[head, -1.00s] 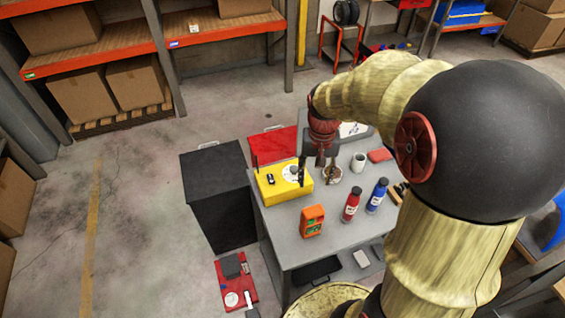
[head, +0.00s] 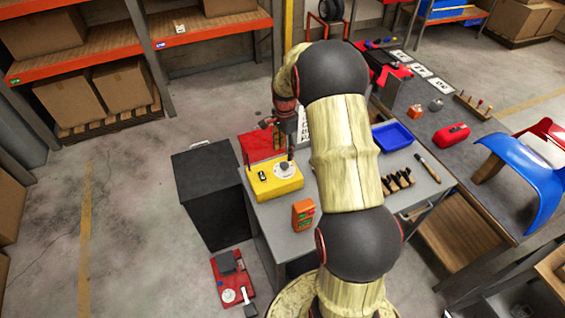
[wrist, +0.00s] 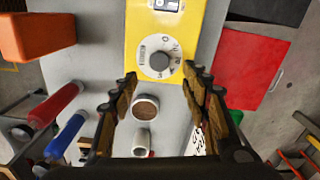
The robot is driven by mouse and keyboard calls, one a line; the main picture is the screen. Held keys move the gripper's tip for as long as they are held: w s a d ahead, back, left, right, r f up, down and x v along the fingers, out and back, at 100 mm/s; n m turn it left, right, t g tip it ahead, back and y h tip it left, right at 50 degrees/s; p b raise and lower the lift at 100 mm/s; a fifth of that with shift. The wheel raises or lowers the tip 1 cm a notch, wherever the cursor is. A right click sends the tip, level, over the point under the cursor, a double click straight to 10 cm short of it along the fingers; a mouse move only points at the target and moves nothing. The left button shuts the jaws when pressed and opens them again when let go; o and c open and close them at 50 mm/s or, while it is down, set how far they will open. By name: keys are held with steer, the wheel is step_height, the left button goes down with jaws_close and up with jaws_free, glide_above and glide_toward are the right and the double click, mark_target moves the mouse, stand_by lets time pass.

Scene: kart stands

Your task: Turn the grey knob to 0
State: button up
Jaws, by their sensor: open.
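The grey knob (wrist: 160,62) sits at the centre of a round white dial on the yellow box (head: 262,189). The knob also shows in the head view (head: 285,167). Dark marks ring the dial in the wrist view, but they are too small to read surely, so I cannot tell the knob's setting. My gripper (wrist: 160,78) is open, its two fingers spread to either side of the knob's line in the wrist view, with nothing between the tips. In the head view my gripper (head: 284,148) hangs just behind and above the knob. I cannot tell any contact.
An orange device (head: 303,214) stands in front of the box on the grey table. A black cabinet (head: 207,195) stands left of the table.

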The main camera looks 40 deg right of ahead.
mark_target(284, 164)
step_height(284, 164, down, 8)
steer(key=shift+r, duration=0.2)
stand_by(0.3)
steer(key=c, duration=1.1)
steer(key=shift+c, duration=0.4)
